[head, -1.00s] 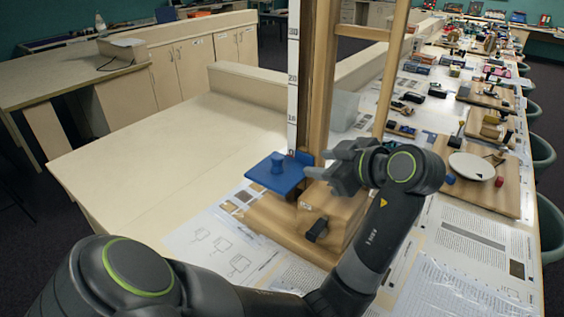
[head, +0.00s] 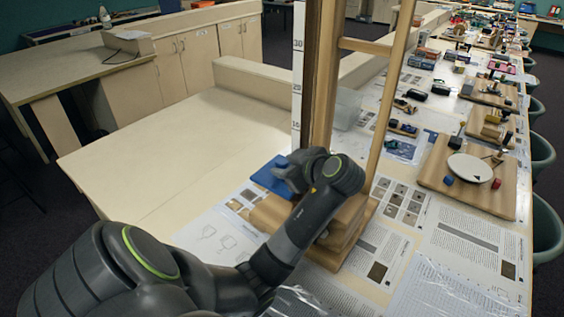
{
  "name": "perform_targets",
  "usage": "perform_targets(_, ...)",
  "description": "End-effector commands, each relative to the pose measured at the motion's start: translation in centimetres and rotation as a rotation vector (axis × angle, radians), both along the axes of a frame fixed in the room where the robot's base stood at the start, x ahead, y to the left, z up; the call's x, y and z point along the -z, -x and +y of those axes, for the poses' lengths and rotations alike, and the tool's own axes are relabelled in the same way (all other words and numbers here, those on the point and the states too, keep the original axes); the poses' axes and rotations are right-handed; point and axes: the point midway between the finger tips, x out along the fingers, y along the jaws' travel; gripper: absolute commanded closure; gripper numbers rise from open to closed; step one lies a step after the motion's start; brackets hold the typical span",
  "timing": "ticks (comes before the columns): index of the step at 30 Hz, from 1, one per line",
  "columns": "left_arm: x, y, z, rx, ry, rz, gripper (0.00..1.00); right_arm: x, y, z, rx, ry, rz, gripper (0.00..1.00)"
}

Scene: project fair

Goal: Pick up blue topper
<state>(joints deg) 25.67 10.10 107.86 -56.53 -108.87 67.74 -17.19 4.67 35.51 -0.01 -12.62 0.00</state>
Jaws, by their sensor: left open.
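The blue platform (head: 266,179) sits on the wooden frame, beside the upright ruler. The small blue topper that stood on it is hidden now behind my left gripper and wrist. My left gripper (head: 284,172) is over the platform, with its fingers mostly covered by my own arm. It is open; I cannot tell whether the topper is between its fingers. My right gripper is not in view.
The wooden frame (head: 324,70) with its white ruler (head: 298,75) rises right behind the gripper. A wooden board with a white disc (head: 469,168) lies to the right. The table to the left (head: 180,150) is clear.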

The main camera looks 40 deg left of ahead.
Motion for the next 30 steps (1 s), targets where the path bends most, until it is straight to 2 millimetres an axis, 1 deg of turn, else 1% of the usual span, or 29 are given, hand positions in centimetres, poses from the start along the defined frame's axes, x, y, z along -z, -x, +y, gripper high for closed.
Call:
perform_targets(1, -0.1, 0.0, 0.8, -0.002, -0.004, 0.005, 0.59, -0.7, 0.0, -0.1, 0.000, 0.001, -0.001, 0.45)
perform_targets(5, 0.7, -0.3, 1.8, 0.000, -0.002, 0.002, 0.59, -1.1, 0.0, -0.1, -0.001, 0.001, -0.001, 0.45)
perform_targets(13, 1.0, -0.3, 2.0, 0.000, 0.000, 0.000, 0.59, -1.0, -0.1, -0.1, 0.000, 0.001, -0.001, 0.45)
perform_targets(21, 1.0, -0.3, 2.0, 0.000, 0.001, 0.000, 0.93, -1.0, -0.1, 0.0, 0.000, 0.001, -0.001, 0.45)
perform_targets(30, 0.9, -0.4, 2.0, 0.001, 0.000, 0.000, 0.94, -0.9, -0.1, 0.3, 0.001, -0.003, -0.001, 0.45)
